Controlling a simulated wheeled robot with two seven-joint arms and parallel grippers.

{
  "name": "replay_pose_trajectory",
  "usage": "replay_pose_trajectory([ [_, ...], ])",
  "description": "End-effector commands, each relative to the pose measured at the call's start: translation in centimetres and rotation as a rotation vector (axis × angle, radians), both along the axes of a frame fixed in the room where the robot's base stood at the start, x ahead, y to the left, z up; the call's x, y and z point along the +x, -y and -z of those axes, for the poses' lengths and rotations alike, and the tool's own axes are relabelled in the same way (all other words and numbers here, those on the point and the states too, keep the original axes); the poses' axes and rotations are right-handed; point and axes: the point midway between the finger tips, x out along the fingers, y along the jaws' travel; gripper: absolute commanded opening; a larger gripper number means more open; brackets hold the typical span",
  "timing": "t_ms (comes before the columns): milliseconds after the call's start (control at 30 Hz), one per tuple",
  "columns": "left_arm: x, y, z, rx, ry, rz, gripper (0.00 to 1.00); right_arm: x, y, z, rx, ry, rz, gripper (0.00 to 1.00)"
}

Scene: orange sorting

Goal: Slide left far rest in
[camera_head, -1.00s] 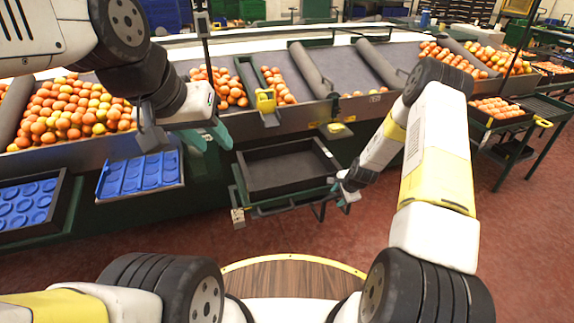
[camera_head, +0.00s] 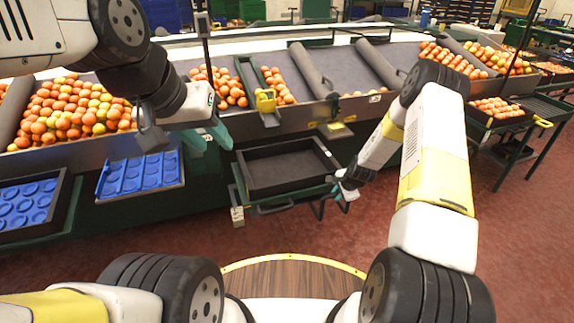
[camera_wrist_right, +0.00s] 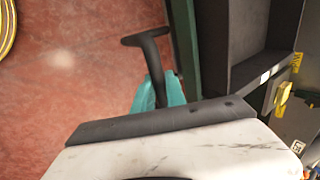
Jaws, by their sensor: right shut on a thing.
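A green-framed rest (camera_head: 268,211) juts out below the sorting table, with a black tray (camera_head: 290,186) on it. My right gripper (camera_head: 347,190) is at the right front of this rest. In the right wrist view its teal fingers (camera_wrist_right: 158,98) are shut on a dark handle (camera_wrist_right: 150,45) with a crossbar end. The fingers partly hide the handle's stem. The tray's dark wall (camera_wrist_right: 245,70) shows to the right there. My left gripper (camera_head: 207,140) hangs in front of the table, left of the tray, with its teal fingers apart and nothing visible between them.
Blue trays with round hollows (camera_head: 140,176) stand at the left. The table holds piles of oranges (camera_head: 75,112), grey rollers (camera_head: 312,70) and a yellow-marked part (camera_head: 265,101). Red floor (camera_head: 300,235) is clear in front of the rest. A green stand (camera_head: 510,150) is at the right.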

Motion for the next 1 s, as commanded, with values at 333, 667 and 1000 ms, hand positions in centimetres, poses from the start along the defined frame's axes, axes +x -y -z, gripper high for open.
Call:
replay_pose_trajectory([
  [333, 0.0, 0.0, 0.0, 0.000, 0.000, 0.000, 0.36, 1.8, -0.7, -0.1, 0.000, 0.004, 0.001, 0.00],
  [667, 0.0, 0.0, 0.0, 0.000, 0.000, 0.000, 0.36, 3.4, -1.2, -0.1, 0.001, 0.005, 0.002, 0.00],
  [1000, 0.0, 0.0, 0.0, 0.000, 0.000, 0.000, 0.36, 5.0, -1.8, -0.1, 0.000, 0.006, 0.002, 0.00],
])
